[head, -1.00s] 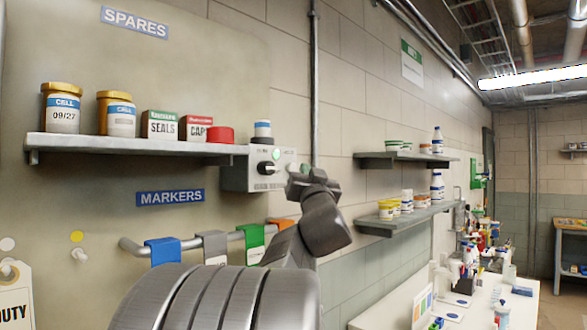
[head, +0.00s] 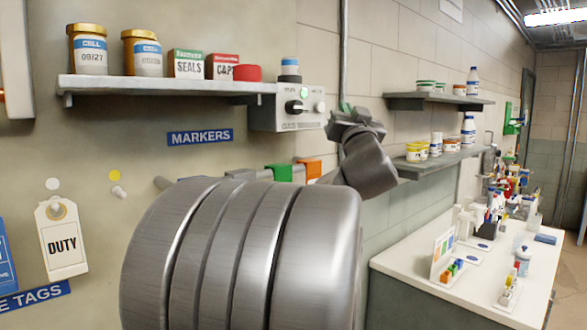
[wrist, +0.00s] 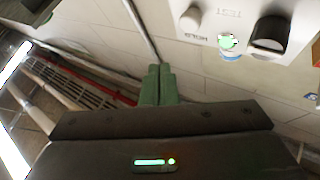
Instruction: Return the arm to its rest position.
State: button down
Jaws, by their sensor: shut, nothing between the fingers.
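My gripper shows in the wrist view (wrist: 159,86) with its two green fingers pressed together and nothing between them. In the head view my gripper (head: 345,107) is small and partly hidden by my own wrist, just right of the control box (head: 290,107) at the end of the spares shelf. The wrist view shows the box (wrist: 245,25) at the upper right, with a black knob and a lit green button. The fingers are apart from the box.
The spares shelf (head: 165,89) holds jars and small boxes. Marker clips, one green (head: 279,173) and one orange (head: 308,171), hang on a rail behind my arm. Two wall shelves stand to the right, above a cluttered white bench (head: 465,260).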

jog(key=shift+s+d+p, duration=0.55)
jog(key=shift+s+d, duration=0.2)
jog(key=shift+s, duration=0.2)
jog(key=shift+s+d+p, duration=0.5)
jog(key=shift+s+d, duration=0.25)
jog(key=shift+s, duration=0.2)
